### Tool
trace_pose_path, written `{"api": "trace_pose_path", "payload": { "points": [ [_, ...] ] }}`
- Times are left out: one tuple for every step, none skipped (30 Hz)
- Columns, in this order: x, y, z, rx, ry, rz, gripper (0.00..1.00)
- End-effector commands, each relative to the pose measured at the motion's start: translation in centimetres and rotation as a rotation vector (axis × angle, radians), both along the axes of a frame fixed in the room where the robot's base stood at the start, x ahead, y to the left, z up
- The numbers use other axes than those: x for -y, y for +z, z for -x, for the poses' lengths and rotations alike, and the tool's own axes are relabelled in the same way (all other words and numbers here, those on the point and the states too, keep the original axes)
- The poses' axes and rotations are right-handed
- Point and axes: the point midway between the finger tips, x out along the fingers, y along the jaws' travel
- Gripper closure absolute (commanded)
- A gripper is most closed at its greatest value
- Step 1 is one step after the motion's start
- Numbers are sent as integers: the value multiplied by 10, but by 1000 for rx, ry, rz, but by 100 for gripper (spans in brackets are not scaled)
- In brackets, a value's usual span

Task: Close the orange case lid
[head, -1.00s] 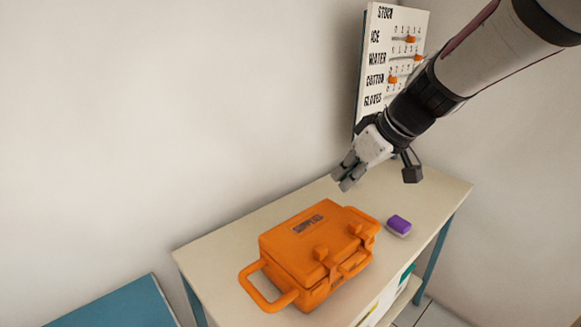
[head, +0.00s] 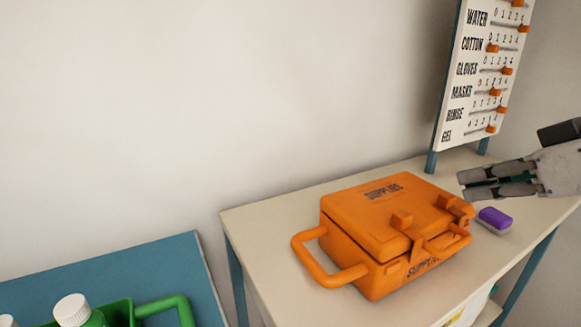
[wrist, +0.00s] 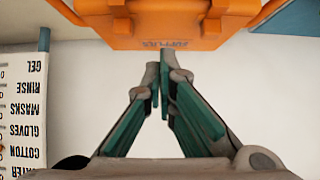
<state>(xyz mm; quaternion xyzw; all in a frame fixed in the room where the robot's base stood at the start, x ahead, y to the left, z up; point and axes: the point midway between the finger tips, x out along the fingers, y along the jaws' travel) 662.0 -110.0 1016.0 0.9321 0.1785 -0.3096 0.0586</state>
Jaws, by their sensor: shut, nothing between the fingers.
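The orange case (head: 370,275) stands on the cream table. Its lid (head: 375,215), marked SUPPLIES, lies down over the body, with a thin dark seam along the left side; I cannot tell if it is fully seated. A looped handle (head: 325,265) is on the left side. My gripper (head: 462,186) is shut and empty, to the right of the case and apart from it. In the wrist view the case (wrist: 160,20) is at the top, beyond my shut fingertips (wrist: 159,70).
A purple and grey block (head: 495,219) lies on the table (head: 262,225) right of the case, below my gripper. A stock board (head: 480,70) with orange sliders stands behind. A blue surface (head: 150,270) at lower left holds a green carrier (head: 120,312) with white-capped bottles (head: 73,310).

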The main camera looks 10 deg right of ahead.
Motion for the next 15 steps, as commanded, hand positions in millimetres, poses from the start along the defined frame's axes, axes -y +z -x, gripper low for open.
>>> {"api": "trace_pose_path", "payload": {
  "points": [
    [0,-10,1,2,1,1,100],
    [1,-13,2,2,2,0,100],
    [1,-16,4,1,2,1,100],
    [2,-19,5,1,2,1,100],
    [2,-22,6,2,1,1,100],
    [3,-26,8,2,1,1,100],
    [4,-29,9,1,1,0,100],
    [4,-32,10,0,1,0,100],
    [4,-36,12,0,2,1,100],
    [5,-40,13,1,3,0,100],
    [5,-43,14,1,3,0,100],
    [6,-47,15,0,2,1,100],
    [6,-51,16,0,1,0,100],
    [7,-54,17,0,1,-1,100],
    [7,-58,18,0,1,0,100]
  ]
}}
